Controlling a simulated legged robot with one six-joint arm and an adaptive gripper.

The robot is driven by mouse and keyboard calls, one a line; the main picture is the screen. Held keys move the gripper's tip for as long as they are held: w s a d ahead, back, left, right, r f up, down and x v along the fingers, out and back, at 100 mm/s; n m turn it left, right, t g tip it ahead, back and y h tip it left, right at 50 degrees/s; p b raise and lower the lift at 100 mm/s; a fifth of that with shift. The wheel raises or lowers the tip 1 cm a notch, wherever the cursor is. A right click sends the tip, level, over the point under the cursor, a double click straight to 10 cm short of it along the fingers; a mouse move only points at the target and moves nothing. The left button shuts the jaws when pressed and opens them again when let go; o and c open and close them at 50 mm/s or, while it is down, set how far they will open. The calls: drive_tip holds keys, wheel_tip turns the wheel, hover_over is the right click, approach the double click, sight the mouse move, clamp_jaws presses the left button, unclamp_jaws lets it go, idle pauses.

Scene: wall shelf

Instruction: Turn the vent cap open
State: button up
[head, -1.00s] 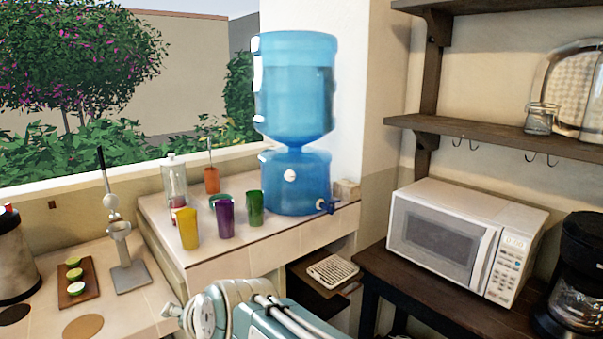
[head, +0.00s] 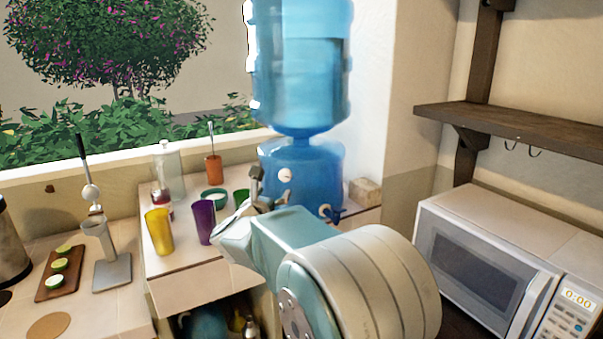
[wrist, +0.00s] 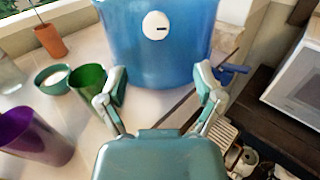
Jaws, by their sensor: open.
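The vent cap (head: 285,174) is a small white disc on the front of the blue dispenser base (head: 325,169). In the wrist view the vent cap (wrist: 156,26) shows a short dark slot, roughly horizontal, near the top of the picture. My gripper (head: 271,188) is in front of the dispenser, just below and left of the cap in the head view. In the wrist view my gripper (wrist: 158,88) is open with nothing between its fingers. The cap lies beyond the fingertips, between them sideways, and apart from them.
A green cup (wrist: 88,88), a purple cup (head: 201,222) and a yellow cup (head: 160,231) stand left of the dispenser. A blue tap (head: 332,213) sticks out low at its right. A microwave (head: 490,262) stands farther right. A wooden shelf (head: 520,125) hangs above it.

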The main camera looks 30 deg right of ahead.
sight(284, 176)
drive_tip(key=x, duration=1)
drive_tip(key=shift+d, duration=0.2)
drive_tip(key=shift+w, duration=0.2)
drive_tip(key=shift+a, duration=0.8)
drive_tip(key=shift+r, duration=0.1)
drive_tip(key=shift+c, duration=1)
drive_tip(key=shift+d, duration=0.5)
drive_tip(key=c, duration=1)
